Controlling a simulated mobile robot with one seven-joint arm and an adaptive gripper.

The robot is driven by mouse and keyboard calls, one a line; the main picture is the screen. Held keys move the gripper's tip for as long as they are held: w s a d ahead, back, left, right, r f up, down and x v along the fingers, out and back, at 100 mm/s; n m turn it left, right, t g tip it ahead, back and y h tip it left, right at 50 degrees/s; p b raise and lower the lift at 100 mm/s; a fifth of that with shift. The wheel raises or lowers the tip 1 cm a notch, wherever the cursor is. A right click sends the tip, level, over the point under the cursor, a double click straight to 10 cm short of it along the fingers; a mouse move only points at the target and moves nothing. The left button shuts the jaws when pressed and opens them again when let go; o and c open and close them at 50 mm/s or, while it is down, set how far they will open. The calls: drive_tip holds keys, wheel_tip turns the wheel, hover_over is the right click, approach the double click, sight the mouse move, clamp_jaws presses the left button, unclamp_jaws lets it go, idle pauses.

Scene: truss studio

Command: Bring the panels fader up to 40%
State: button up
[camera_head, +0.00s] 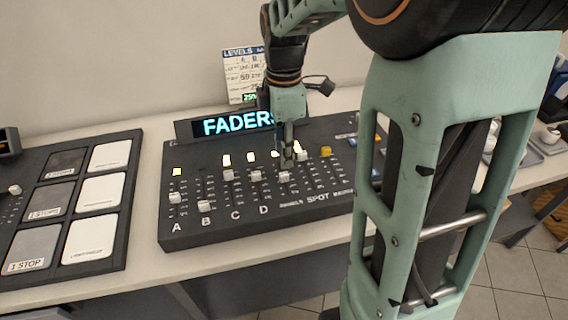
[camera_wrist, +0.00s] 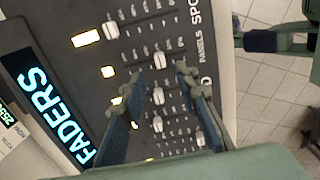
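The dark fader desk (camera_head: 200,236) lies on the pale counter, with lettered sliders and the labels A, B, C, D, PANELS and SPOT readable. The white panels fader knob (camera_head: 284,177) sits partway along its slot; its exact percentage cannot be read. In the wrist view, that knob (camera_wrist: 160,58) shows just beyond the tips of my open gripper (camera_wrist: 160,72). My gripper (camera_head: 287,162) points down over this part of the desk, its two fingers apart. The D knob (camera_wrist: 158,95) appears between the fingers, lower in the wrist view. No contact with a knob can be seen.
The spot knob (camera_wrist: 112,30) and the yellow master knob (camera_head: 326,151) are close by. A lit FADERS sign (camera_head: 222,125) stands at the desk's back edge, with a levels card (camera_head: 240,66) behind.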

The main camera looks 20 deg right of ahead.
wheel_tip(320, 180, up, 5)
drive_tip(key=shift+r, duration=0.1)
idle(0.5)
